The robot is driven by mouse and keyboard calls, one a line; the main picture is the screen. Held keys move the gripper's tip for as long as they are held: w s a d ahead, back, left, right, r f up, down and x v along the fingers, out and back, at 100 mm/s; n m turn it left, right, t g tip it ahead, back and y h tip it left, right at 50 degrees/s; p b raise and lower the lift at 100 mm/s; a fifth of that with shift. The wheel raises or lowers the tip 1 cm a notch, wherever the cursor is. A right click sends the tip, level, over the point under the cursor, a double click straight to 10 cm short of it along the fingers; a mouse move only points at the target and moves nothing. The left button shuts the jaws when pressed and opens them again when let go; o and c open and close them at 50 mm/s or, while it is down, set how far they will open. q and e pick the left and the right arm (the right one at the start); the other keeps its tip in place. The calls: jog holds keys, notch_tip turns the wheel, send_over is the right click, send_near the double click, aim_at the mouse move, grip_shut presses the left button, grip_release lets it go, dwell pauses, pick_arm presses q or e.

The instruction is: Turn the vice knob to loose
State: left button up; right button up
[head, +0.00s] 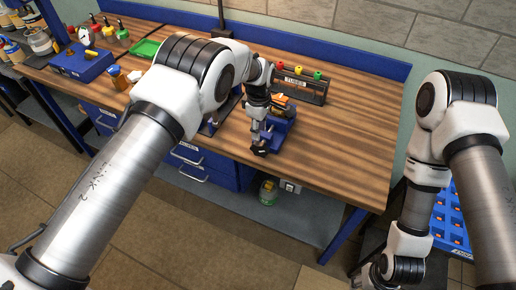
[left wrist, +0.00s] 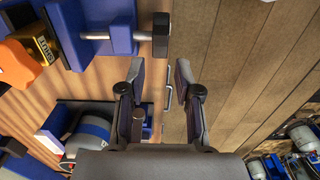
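The vice (head: 282,128) is blue and sits at the front edge of the wooden workbench, partly hidden by my left gripper in the head view. In the left wrist view the vice (left wrist: 90,18) is at the upper left. Its metal screw ends in a dark knob (left wrist: 161,36). My left gripper (left wrist: 160,72) is open, with nothing between its fingers. The knob lies ahead of the fingertips, in line with the gap, and appears apart from them. In the head view the left gripper (head: 260,148) is beside the vice. My right arm hangs at the right; its fingers are not visible.
The workbench (head: 350,150) is clear to the right of the vice. A green tray (head: 145,48) and a blue box (head: 82,65) are at the left. Blue drawers (head: 205,165) are below.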

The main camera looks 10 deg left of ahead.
pick_arm(q)
notch_tip(320, 180, up, 11)
jog(key=shift+f, duration=0.15)
jog(key=b, duration=1.7)
send_over(257, 148)
jog(key=w, duration=0.2)
jog(key=f, duration=1.4)
jog(key=shift+s+a, duration=0.15)
jog(key=shift+s, duration=0.1)
jog(key=shift+w, duration=0.1)
jog(key=f+p, duration=0.1)
jog(key=f, duration=0.1)
jog(key=shift+s+f+p, duration=0.35)
jog(key=shift+f+p, duration=0.05)
jog(key=f, duration=0.4)
jog(key=shift+w+f+p, duration=0.1)
jog(key=shift+w+p, duration=0.1)
jog(key=shift+p, duration=0.1)
jog(key=shift+s, duration=0.1)
jog(key=shift+c, duration=0.3)
